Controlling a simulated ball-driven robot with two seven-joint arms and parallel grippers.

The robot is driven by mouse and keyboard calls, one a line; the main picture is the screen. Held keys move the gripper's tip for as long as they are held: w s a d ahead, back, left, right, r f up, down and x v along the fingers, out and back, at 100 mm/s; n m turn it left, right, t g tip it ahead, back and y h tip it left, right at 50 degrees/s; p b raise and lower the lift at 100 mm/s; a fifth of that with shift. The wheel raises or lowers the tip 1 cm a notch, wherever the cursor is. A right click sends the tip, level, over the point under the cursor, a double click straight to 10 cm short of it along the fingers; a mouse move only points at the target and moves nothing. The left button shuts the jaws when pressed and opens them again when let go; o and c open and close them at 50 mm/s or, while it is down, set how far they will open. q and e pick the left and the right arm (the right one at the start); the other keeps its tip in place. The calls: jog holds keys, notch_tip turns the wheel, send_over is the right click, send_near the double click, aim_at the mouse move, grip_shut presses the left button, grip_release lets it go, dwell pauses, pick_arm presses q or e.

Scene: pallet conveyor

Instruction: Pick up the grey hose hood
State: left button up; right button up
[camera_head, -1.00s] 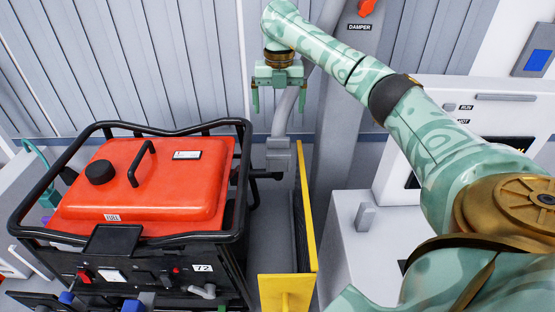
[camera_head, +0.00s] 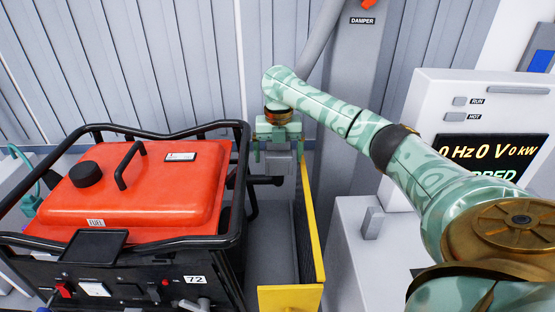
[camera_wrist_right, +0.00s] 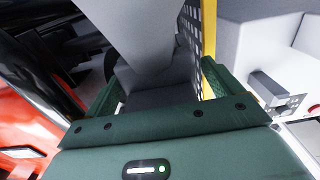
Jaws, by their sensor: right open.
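The grey hose hood (camera_head: 279,165) sits at the lower end of the grey hose, between the orange generator and the yellow guard. My right gripper (camera_head: 278,153) is open just above and around it, with one green finger on each side; I cannot tell if they touch it. The gripper body hides part of the hood there. My left gripper is not in view.
The orange generator (camera_head: 140,190) in its black frame stands close on the left. A yellow guard (camera_head: 309,215) with dark mesh stands close on the right. A grey damper column (camera_head: 355,150) is behind, and a white cabinet with a display (camera_head: 480,152) is at the right.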

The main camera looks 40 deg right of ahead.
jog(key=shift+r, duration=0.15)
jog(key=shift+c, duration=0.9)
jog(key=c, duration=1.1)
jog(key=shift+r, duration=0.15)
jog(key=shift+r+p, duration=0.3)
jog(key=shift+p, duration=0.05)
notch_tip(320, 180, up, 3)
jog(key=shift+f+p, duration=0.2)
jog(key=shift+p, duration=0.5)
jog(key=s+r+p, duration=0.1)
jog(key=s+r, duration=0.1)
jog(key=s+d+r+p, duration=0.1)
jog(key=s+r+p, duration=0.1)
jog(key=r, duration=0.1)
jog(key=s+d+r+p, duration=0.2)
jog(key=s+r, duration=0.2)
jog(key=s, duration=0.5)
jog(key=r+p, duration=0.2)
jog(key=p, duration=0.1)
jog(key=r+p, duration=0.3)
jog(key=p, duration=0.1)
jog(key=r+p, duration=0.3)
jog(key=p, duration=0.1)
jog(key=shift+s, duration=0.35)
